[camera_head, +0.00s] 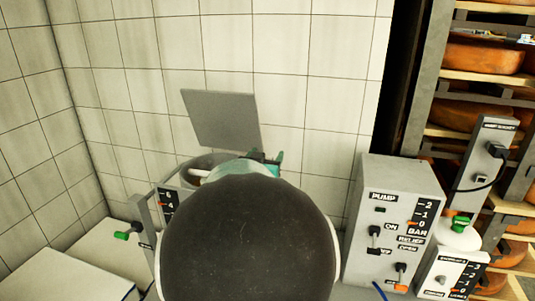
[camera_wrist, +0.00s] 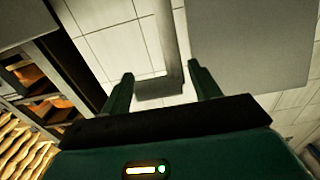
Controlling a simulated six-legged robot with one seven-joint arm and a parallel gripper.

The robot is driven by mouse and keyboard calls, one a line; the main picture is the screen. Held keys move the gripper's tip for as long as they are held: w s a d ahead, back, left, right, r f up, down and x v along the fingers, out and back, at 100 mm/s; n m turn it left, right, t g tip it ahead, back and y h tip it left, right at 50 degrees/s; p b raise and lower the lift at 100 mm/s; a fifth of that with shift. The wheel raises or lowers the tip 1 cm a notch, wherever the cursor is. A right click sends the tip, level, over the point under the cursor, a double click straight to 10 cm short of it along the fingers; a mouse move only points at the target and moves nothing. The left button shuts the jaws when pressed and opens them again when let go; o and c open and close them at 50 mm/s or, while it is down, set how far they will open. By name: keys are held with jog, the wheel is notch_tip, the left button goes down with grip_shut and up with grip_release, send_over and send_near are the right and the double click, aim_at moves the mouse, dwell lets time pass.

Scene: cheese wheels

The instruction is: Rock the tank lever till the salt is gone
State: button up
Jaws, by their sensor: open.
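The tank (camera_head: 196,165) is a grey round vessel by the tiled wall, mostly hidden behind my dark arm link. A lever with a green handle (camera_head: 127,234) stands left of my arm, beside a black scale marked 6 and 4 (camera_head: 168,201); I cannot tell whether it is the tank lever. My gripper (camera_wrist: 161,70) is open in the wrist view. A grey bent bar (camera_wrist: 170,50) shows between and beyond its two green fingers; I cannot tell whether they touch it. In the head view only a bit of teal gripper shows beyond my arm. I cannot make out any salt.
A grey flat panel (camera_head: 222,120) stands tilted above the tank. A pump box (camera_head: 385,205) with switches is at right, near a white bottle with a green cap (camera_head: 460,232) and a smaller control box (camera_head: 449,278). Racks of cheese wheels (camera_head: 485,57) fill the far right. A pale block (camera_head: 65,278) is at lower left.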

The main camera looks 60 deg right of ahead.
jog(key=shift+d, duration=0.45)
jog(key=shift+a, duration=0.15)
jog(key=shift+c, duration=0.6)
jog(key=shift+f, duration=0.1)
jog(key=c, duration=1.2)
